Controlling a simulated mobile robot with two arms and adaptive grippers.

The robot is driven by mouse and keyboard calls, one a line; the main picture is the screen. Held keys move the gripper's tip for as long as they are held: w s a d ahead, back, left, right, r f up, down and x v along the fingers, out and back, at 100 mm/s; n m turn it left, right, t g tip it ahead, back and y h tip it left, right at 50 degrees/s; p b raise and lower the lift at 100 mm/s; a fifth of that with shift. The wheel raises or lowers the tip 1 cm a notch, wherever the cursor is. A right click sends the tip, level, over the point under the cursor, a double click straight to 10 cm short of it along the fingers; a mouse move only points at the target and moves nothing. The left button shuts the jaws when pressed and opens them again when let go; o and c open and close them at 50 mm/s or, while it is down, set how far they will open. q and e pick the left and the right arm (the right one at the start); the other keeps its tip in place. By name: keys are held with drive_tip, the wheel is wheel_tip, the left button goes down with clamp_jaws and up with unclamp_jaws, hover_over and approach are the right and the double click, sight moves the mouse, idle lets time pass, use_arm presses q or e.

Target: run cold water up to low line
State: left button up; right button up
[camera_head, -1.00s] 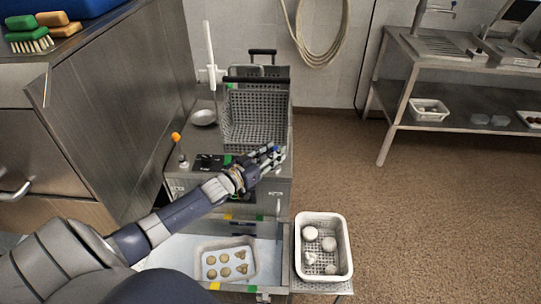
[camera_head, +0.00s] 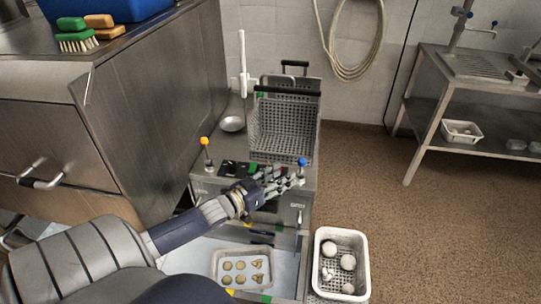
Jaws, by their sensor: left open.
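A steel unit (camera_head: 210,188) stands in the middle, with a blue-knobbed lever (camera_head: 302,162) at its right front and an orange-knobbed lever (camera_head: 204,141) at its left. My left gripper (camera_head: 290,182) is open and empty, its fingers just below and left of the blue knob. A gap shows between the fingers and the knob in the picture. A pale basin (camera_head: 190,256) lies below at the front, partly hidden by my arm. I cannot make out running water or a low line. My right gripper is not in view.
A perforated basket (camera_head: 284,128) with black handles sits on the unit. A tray (camera_head: 218,256) of small brown pieces lies in the basin area. A white basket (camera_head: 364,262) with several pale round items stands right. A steel cabinet (camera_head: 150,110) bounds the left.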

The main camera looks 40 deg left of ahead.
use_arm(q)
drive_tip(key=shift+s+a+r, duration=0.1)
drive_tip(key=shift+s+a, duration=0.05)
drive_tip(key=shift+s, duration=0.8)
drive_tip(key=shift+s+a+r, duration=0.1)
drive_tip(key=shift+s, duration=0.85)
idle(6.1)
